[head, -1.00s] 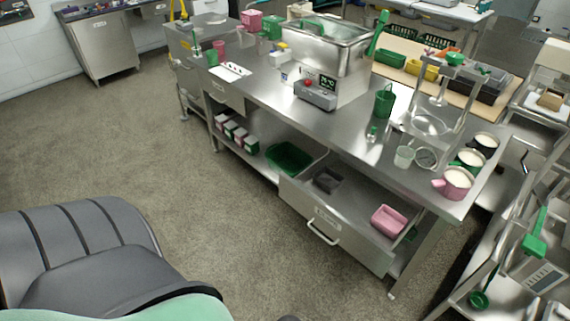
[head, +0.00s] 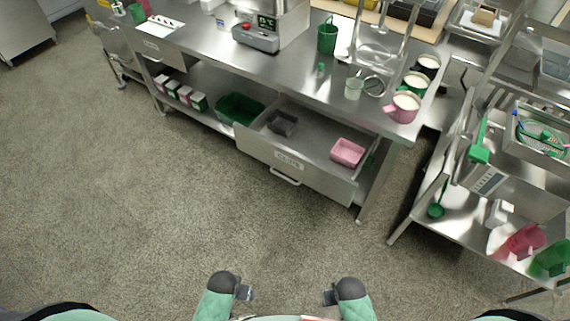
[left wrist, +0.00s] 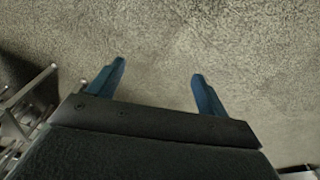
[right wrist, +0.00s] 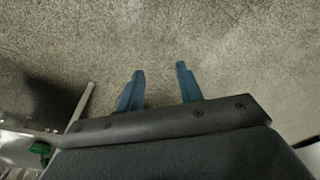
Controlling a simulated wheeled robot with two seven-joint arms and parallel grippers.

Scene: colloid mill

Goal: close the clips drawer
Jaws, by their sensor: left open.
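The clips drawer (head: 290,164) is pulled out below the right part of the steel table. It has a label and a bar handle (head: 286,177) on its front. A dark grey bin (head: 282,123) and a pink bin (head: 347,152) sit inside it. My left gripper (head: 250,293) is at the bottom of the head view, well short of the drawer. Its fingers stand apart and empty over the floor in the left wrist view (left wrist: 155,85). My right gripper (head: 325,296) is also far from the drawer. Its fingers are apart and empty in the right wrist view (right wrist: 160,85).
The steel table (head: 210,52) carries a device with a display (head: 262,32), a green bucket (head: 327,36) and pots. A green tray (head: 240,108) lies on the lower shelf. A steel rack (head: 460,215) stands at right. The floor between me and the drawer is clear.

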